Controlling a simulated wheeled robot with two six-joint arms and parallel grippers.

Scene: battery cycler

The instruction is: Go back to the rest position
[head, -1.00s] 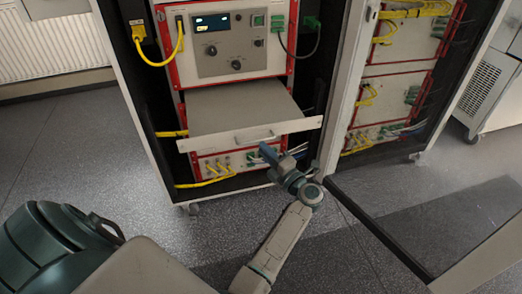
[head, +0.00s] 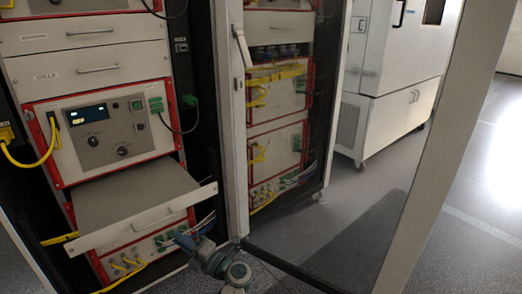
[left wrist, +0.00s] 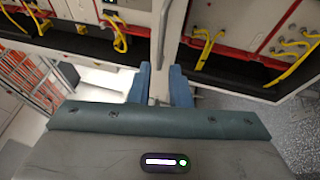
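My left gripper (head: 184,240) is low in the head view, just below and in front of the pulled-out grey drawer (head: 135,196). Whether it touches the drawer front cannot be told. In the left wrist view, the blue fingers of my left gripper (left wrist: 160,88) stand apart. A pale upright bar (left wrist: 161,45) shows in line with the gap and seems to lie beyond the fingers. No held object shows. My right gripper is in neither view.
The rack holds a red-framed cycler unit (head: 100,135) with yellow cables and closed drawers (head: 92,75) above. A glass door's pale frame (head: 425,150) stands at the right. A white cabinet (head: 385,115) stands behind it. Grey floor (head: 475,240) is clear at far right.

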